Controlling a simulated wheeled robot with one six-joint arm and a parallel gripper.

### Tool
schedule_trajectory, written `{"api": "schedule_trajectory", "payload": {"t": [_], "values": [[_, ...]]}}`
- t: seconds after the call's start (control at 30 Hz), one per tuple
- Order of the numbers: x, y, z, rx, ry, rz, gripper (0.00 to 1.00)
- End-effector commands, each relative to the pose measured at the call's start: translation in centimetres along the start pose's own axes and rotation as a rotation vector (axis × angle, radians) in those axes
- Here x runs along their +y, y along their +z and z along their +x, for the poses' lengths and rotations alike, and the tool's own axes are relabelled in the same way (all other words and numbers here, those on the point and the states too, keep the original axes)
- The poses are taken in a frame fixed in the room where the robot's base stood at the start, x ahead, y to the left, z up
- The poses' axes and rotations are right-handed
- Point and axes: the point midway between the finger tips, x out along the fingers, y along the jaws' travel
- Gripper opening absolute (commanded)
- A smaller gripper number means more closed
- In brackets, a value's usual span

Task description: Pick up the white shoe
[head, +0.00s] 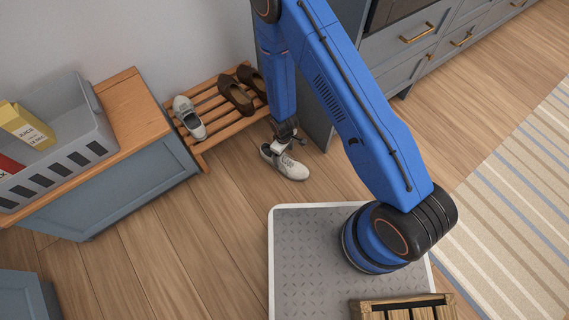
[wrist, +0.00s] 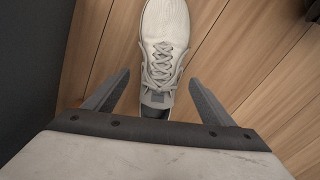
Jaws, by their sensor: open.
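A white shoe (head: 287,163) with laces lies on the wooden floor in front of the shoe rack, below my gripper (head: 287,139). In the wrist view the white shoe (wrist: 164,48) points away from me, with its heel end nearest. My gripper (wrist: 156,95) is open, with one finger on each side of the shoe's heel end and gaps on both sides. Its height above the shoe is hard to tell. Another white shoe (head: 189,118) sits on the left of the slatted rack.
The wooden shoe rack (head: 204,97) also holds a pair of brown shoes (head: 236,95). A grey cabinet side (head: 318,120) stands close to the right of my gripper. A low bench (head: 125,165) with a grey crate (head: 62,165) is at left. Floor is clear in front.

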Motion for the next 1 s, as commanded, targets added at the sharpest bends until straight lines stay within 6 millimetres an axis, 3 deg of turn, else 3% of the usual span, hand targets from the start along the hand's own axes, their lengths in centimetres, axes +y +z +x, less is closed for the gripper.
{"api": "schedule_trajectory", "payload": {"t": [0.17, 0.57, 0.9, 1.0], "values": [[0.0, 0.1, 0.7, -0.001, 0.0, 0.0, 0.77], [-0.2, 0.4, 5.0, 0.0, -0.001, 0.0, 0.77], [-0.2, 0.4, 5.4, 0.0, -0.001, 0.0, 0.77], [-0.2, 0.4, 5.4, 0.0, -0.001, 0.0, 0.53]]}}
